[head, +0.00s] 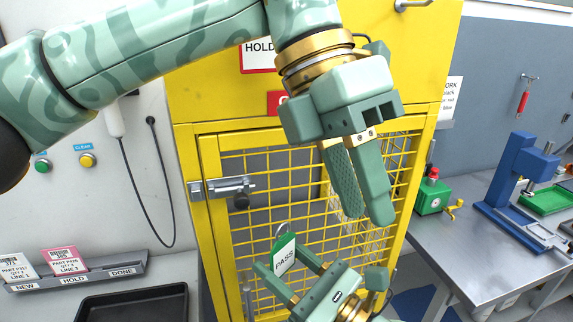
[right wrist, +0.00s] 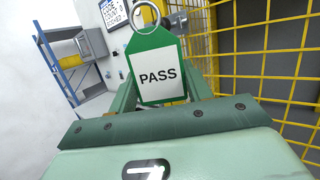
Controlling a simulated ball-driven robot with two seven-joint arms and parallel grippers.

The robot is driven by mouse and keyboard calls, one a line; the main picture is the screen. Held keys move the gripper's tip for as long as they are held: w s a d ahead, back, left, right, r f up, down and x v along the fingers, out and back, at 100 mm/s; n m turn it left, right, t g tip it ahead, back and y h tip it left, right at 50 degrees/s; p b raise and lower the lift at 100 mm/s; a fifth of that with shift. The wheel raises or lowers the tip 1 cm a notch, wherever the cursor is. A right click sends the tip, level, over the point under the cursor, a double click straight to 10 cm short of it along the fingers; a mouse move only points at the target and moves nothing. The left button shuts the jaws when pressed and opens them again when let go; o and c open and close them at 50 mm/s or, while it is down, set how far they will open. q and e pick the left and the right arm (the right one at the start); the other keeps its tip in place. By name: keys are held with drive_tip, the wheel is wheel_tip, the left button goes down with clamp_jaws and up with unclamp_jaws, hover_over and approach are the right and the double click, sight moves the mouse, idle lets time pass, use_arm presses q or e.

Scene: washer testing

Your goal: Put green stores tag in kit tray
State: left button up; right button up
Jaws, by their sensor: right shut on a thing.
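The green stores tag (head: 285,257) has a white PASS label and a metal ring at its top. My right gripper (head: 281,261) is shut on it at the bottom of the head view, in front of the yellow mesh cage. In the right wrist view, the tag (right wrist: 158,75) stands upright between the fingers, ring up. My left gripper (head: 367,216) hangs above and to the right of the tag, fingers down, slightly apart and empty. A black tray (head: 133,302) lies at the lower left, cut off by the frame; I cannot tell if it is the kit tray.
The yellow cage (head: 212,215) with a latch (head: 222,187) fills the middle. A rack (head: 85,275) marked NEW, HOLD, DONE holds white and pink cards at left. The grey bench (head: 455,240) at right carries a blue press (head: 515,190), green box (head: 431,197) and green tray (head: 545,200).

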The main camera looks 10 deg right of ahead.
sight(286, 242)
use_arm(q)
drive_tip(key=w+a+f+n+t+y, duration=0.1)
drive_tip(key=w, duration=0.2)
drive_tip(key=w+a+f+n+t+y, duration=0.1)
drive_tip(key=w+a+n+t, duration=0.1)
drive_tip(key=w, duration=0.1)
drive_tip(key=w+a+f+n+t+y, duration=0.1)
drive_tip(key=w+a, duration=0.1)
drive_tip(key=w, duration=0.1)
drive_tip(key=shift+a+n+t, duration=0.2)
drive_tip(key=shift+n+t, duration=0.2)
wheel_tip(286, 242, down, 11)
drive_tip(key=shift+s+d+f, duration=0.1)
clamp_jaws()
use_arm(e)
drive_tip(key=o, duration=1)
drive_tip(key=shift+c, duration=0.2)
